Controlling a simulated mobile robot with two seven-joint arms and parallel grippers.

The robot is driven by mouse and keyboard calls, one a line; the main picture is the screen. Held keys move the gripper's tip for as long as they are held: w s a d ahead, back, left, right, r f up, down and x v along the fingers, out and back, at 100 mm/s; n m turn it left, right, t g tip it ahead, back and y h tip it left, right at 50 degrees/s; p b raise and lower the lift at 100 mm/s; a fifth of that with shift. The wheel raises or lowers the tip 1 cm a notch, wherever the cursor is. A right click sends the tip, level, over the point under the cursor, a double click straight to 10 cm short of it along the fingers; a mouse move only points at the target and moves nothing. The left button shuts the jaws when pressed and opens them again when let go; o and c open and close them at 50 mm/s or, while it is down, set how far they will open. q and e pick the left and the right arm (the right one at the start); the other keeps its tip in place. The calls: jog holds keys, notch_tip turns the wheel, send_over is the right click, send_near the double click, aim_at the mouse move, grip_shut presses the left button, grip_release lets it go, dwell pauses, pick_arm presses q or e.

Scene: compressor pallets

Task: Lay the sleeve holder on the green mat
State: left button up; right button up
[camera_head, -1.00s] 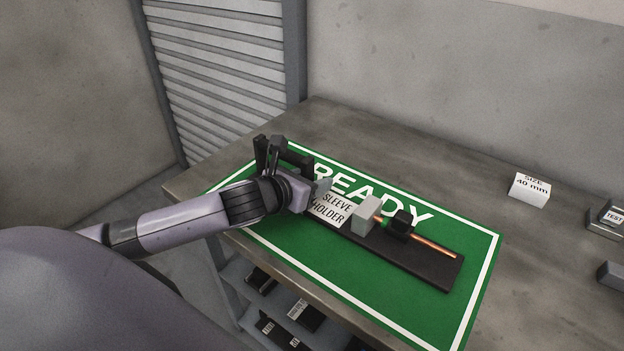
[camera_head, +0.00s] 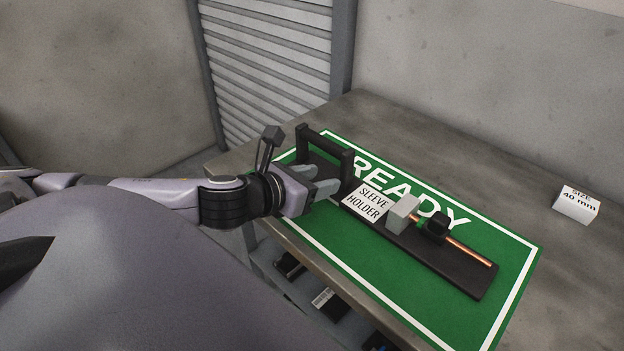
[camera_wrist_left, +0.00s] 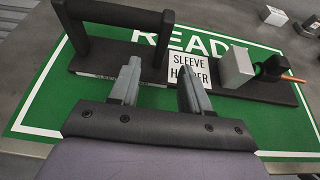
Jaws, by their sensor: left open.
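The sleeve holder (camera_head: 461,268) is a long dark board with a black handle at its left end, a white label, a grey block, a black clamp and a copper rod. It lies flat on the green mat (camera_head: 508,312), which reads READY. It also shows in the left wrist view (camera_wrist_left: 217,85). My left gripper (camera_head: 332,186) is open and empty, just in front of the handle (camera_head: 327,146). In the left wrist view its fingers (camera_wrist_left: 158,91) point at the board between handle and label, apart from the handle bar. My right gripper is not in view.
A white block marked SIZE 40 mm (camera_head: 577,204) stands on the grey table (camera_head: 420,130) to the right. The table has free room behind the mat. Dark items sit on a shelf (camera_head: 300,292) below the front edge.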

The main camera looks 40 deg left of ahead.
pick_arm(q)
jog(key=shift+s+r, duration=0.3)
jog(key=shift+s, duration=0.3)
dwell(0.3)
